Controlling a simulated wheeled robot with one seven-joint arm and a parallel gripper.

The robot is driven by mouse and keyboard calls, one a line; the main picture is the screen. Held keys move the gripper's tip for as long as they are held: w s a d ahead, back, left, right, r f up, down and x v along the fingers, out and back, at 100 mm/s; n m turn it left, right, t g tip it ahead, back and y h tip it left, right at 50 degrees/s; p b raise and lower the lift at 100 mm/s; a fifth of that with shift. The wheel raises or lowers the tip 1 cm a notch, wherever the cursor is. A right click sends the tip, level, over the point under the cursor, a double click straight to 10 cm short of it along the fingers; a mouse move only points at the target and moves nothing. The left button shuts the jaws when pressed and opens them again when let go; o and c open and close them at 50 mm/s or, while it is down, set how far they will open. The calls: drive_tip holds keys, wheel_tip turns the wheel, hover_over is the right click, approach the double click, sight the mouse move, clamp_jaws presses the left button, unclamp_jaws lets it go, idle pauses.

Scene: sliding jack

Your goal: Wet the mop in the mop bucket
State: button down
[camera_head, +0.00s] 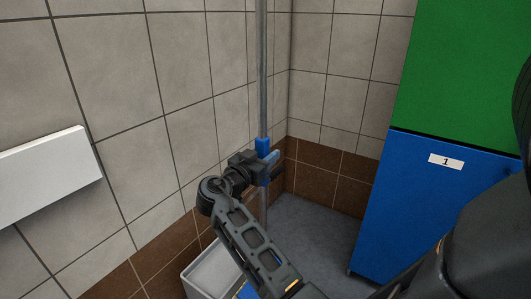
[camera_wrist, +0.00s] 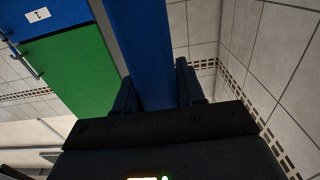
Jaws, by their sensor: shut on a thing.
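The mop shows as a tall grey pole (camera_head: 262,70) with a blue grip section, standing about upright near the wall corner. My gripper (camera_head: 268,166) is shut on the blue section. In the wrist view the blue shaft (camera_wrist: 140,50) runs between the two fingers of my gripper (camera_wrist: 157,90). Below my gripper a short stretch of the pole shows, then my arm covers it. The mop head is not visible. A pale grey open container (camera_head: 207,268), likely the mop bucket, stands low by the left wall, partly behind my arm. I cannot tell whether the mop head is in it.
A blue and green cabinet (camera_head: 430,210) with a "1" label stands on the right. A white panel (camera_head: 45,172) sticks out from the tiled wall on the left. Grey floor (camera_head: 315,235) is clear between the pole and the cabinet.

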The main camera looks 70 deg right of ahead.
sight(261, 202)
wheel_tip(261, 202, down, 12)
drive_tip(key=b, duration=0.9)
drive_tip(key=shift+r, duration=0.2)
drive_tip(key=shift+f+b, duration=0.7)
drive_tip(key=shift+b, duration=0.1)
drive_tip(key=shift+a+f+b, duration=0.1)
drive_tip(key=shift+f+b, duration=0.9)
drive_tip(key=shift+b, duration=0.2)
idle(1.9)
drive_tip(key=shift+r+p, duration=3.45)
drive_tip(key=shift+r, duration=3.9)
